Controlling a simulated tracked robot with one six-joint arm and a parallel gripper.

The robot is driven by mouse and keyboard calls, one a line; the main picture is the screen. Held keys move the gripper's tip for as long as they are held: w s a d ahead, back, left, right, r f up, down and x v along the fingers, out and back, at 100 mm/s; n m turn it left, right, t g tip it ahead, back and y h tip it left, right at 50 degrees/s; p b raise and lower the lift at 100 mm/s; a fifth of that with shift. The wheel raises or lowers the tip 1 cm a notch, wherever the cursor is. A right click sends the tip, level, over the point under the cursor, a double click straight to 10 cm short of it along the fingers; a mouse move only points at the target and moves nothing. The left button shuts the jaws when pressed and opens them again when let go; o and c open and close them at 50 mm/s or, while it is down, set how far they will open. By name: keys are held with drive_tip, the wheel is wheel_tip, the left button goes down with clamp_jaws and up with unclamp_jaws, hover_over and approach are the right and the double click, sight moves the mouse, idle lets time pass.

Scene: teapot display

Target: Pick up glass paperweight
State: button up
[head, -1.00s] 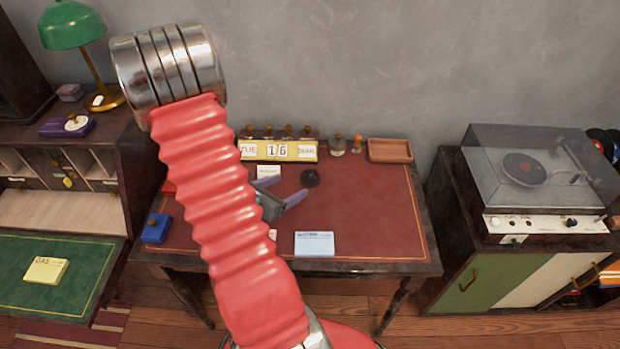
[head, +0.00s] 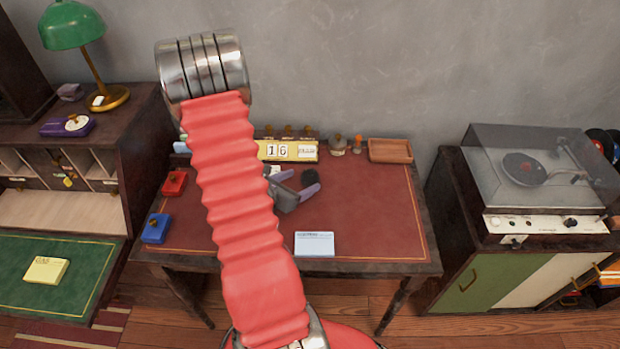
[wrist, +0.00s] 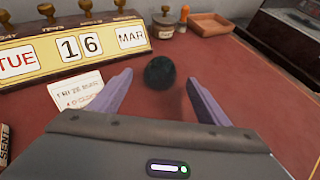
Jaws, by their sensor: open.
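The glass paperweight looks like a dark round ball (wrist: 160,72) on the red desk top in the wrist view, just beyond and between my fingertips. In the head view the dark paperweight (head: 311,177) sits near the middle of the desk, close to my right finger. My gripper (head: 296,182) is open and empty, low over the desk, with its two purple fingers spread apart. In the wrist view my gripper (wrist: 160,88) points at the ball, one finger on each side of the line to it. I cannot tell whether either finger touches it.
A yellow calendar block (wrist: 75,45) stands behind and left of the ball, with a small printed card (wrist: 76,90) before it. A blue-white card stack (head: 314,243) lies in front. The desk's right side is clear.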

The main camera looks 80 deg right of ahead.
sight(306, 179)
drive_tip(key=x, duration=0.4)
drive_tip(key=shift+s, duration=0.1)
drive_tip(key=shift+c, duration=0.3)
drive_tip(key=c, duration=1.3)
drive_tip(key=shift+r, duration=5)
